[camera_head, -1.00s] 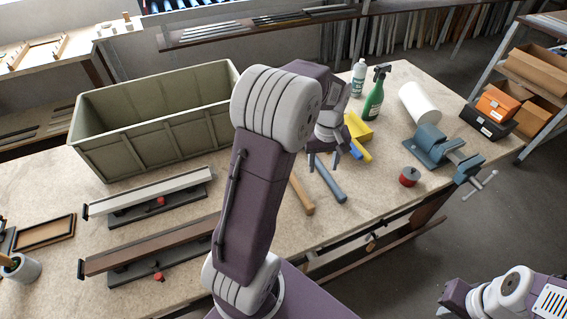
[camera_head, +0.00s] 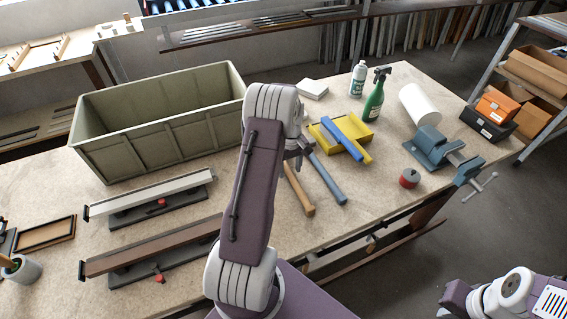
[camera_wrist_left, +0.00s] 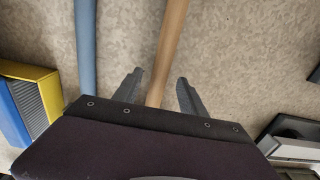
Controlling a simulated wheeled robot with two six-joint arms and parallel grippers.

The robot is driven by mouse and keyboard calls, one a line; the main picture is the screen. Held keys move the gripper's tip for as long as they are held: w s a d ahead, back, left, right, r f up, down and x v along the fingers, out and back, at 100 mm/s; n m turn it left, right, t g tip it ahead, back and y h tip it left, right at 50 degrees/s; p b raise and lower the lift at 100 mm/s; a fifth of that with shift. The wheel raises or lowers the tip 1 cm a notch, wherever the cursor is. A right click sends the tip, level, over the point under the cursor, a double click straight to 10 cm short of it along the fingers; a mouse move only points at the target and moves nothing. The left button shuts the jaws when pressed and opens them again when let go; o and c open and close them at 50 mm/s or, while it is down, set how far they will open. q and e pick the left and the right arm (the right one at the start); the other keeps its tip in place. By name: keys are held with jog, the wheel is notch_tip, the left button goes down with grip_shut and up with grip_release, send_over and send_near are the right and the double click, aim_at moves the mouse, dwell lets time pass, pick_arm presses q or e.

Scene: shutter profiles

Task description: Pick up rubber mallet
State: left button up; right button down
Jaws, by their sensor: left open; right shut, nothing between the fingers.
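Two long-handled tools lie side by side on the bench, one with a wooden handle (camera_head: 300,196) and one with a blue handle (camera_head: 328,180). Their heads are hidden, so I cannot tell which is the rubber mallet. In the left wrist view the wooden handle (camera_wrist_left: 170,50) runs between the fingers of my open left gripper (camera_wrist_left: 160,92), not gripped. The blue handle (camera_wrist_left: 86,45) lies left of the fingers there. In the head view my left arm mostly hides its gripper. My right arm shows at the lower right; its gripper is out of view.
A yellow box with a blue block (camera_head: 350,128) lies beside the tools. A green spray bottle (camera_head: 374,97), a blue vise (camera_head: 430,148) and a red-grey round object (camera_head: 409,178) stand to the right. A large green crate (camera_head: 160,135) and two clamped profiles are left.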

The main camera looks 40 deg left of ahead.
pick_arm(q)
jog(key=shift+f, duration=0.75)
jog(key=shift+w+f, duration=0.1)
jog(key=shift+f, duration=0.45)
jog(key=shift+r, duration=0.1)
grip_shut()
